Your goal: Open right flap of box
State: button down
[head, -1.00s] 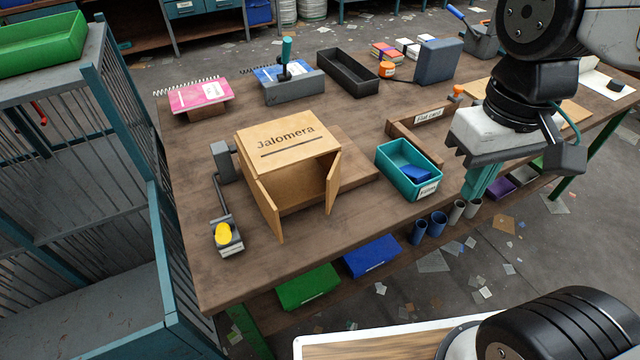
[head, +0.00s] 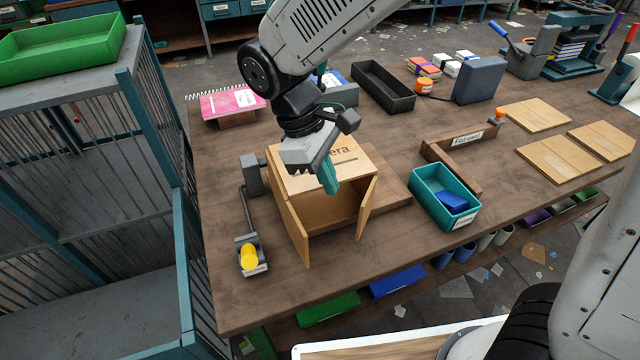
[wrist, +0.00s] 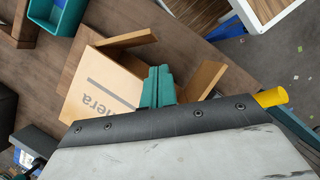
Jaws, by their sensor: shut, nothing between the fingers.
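The wooden box (head: 350,161) stands on the workbench, its front open and its dark lettering partly hidden by my arm. Its right flap (head: 366,207) stands swung outward at the front right, and its left flap (head: 293,227) stands outward at the front left. My gripper (head: 330,182) is shut and empty, pointing down over the box's front edge between the flaps. In the wrist view the shut fingers (wrist: 158,85) appear between the two flaps, one flap (wrist: 128,39) at upper left and the other (wrist: 205,80) at right. I cannot tell whether the fingertips touch the box.
A teal bin (head: 428,190) with a blue item stands right of the box. A grey holder with a yellow cylinder (head: 248,256) sits at the front left. A pink notebook (head: 228,103) and a black tray (head: 383,88) lie behind. Bare bench lies in front of the box.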

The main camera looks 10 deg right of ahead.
aim_at(366, 209)
jog(key=d+x, duration=0.1)
jog(key=x, duration=0.7)
jog(key=shift+w, duration=0.15)
